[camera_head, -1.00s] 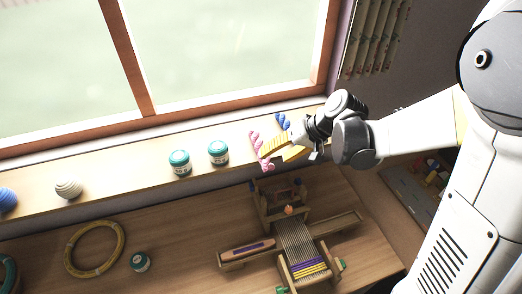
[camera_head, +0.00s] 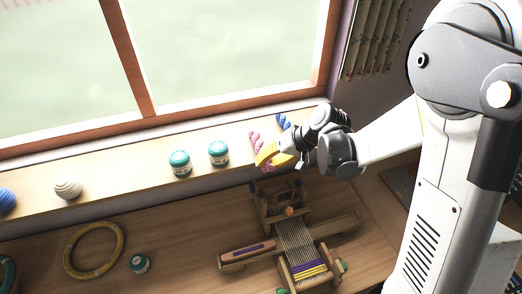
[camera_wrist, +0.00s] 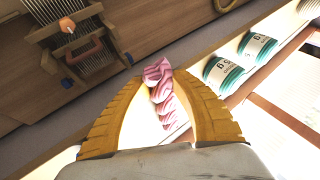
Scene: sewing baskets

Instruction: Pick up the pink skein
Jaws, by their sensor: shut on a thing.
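The pink skein (camera_head: 256,140) is a twisted pink bundle on the window sill. In the wrist view the pink skein (camera_wrist: 162,88) lies lengthwise between the two yellow fingers. My gripper (camera_head: 268,155) is shut on it, with the fingertips close in on its far end (camera_wrist: 157,74). In the head view the yellow fingers and the dark wrist hide part of the skein. I cannot tell whether it is clear of the sill.
A blue skein (camera_head: 283,122) lies just right of the pink one. A small wooden loom (camera_head: 295,235) stands on the table below. A wooden hoop (camera_head: 94,250) lies at the left.

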